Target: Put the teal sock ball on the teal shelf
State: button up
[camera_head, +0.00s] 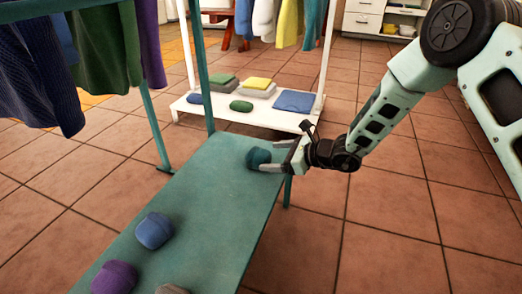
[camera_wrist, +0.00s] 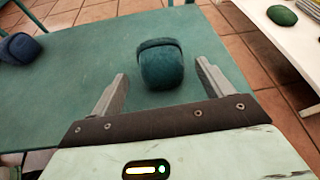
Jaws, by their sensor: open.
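The teal sock ball (camera_head: 257,158) rests on the teal shelf (camera_head: 208,198), near its far right end. In the wrist view the teal sock ball (camera_wrist: 161,65) sits just ahead of and between my fingertips, with the teal shelf (camera_wrist: 85,75) under it. My gripper (camera_head: 279,157) is open at the shelf's right edge. In the wrist view my gripper's (camera_wrist: 162,80) two fingers stand apart on either side of the ball, with visible gaps, and do not appear to touch it.
A blue sock ball (camera_head: 154,231), a purple one (camera_head: 115,277) and a grey one (camera_head: 173,289) lie nearer on the teal shelf. A white rack shelf (camera_head: 240,116) behind holds folded cloths and sock balls. Clothes (camera_head: 100,45) hang at upper left. A teal post (camera_head: 202,70) rises at the shelf's far end.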

jog(key=p+v, duration=0.2)
jog(key=v, duration=0.3)
jog(key=s+a+r+n+g+h, duration=0.1)
jog(key=s+a+r+n+g, duration=0.15)
jog(key=s+r+n, duration=0.4)
jog(key=s+a+r+n+g+h, duration=0.1)
jog(key=s+n+g, duration=0.3)
jog(key=s, duration=0.5)
jog(key=s+a+r+n+g+h, duration=0.1)
jog(key=s+a+r+n+g, duration=0.15)
jog(key=s+r+n, duration=0.4)
jog(key=s+d+n+t+h, duration=0.3)
jog(key=s+d+n+h, duration=0.5)
jog(key=s+d+n, duration=0.4)
jog(key=shift+s+d+r+h, duration=0.25)
jog(key=shift+s+r+h, duration=0.05)
jog(key=shift+s, duration=0.45)
notch_tip(320, 180, up, 50)
jog(key=p, duration=4.9)
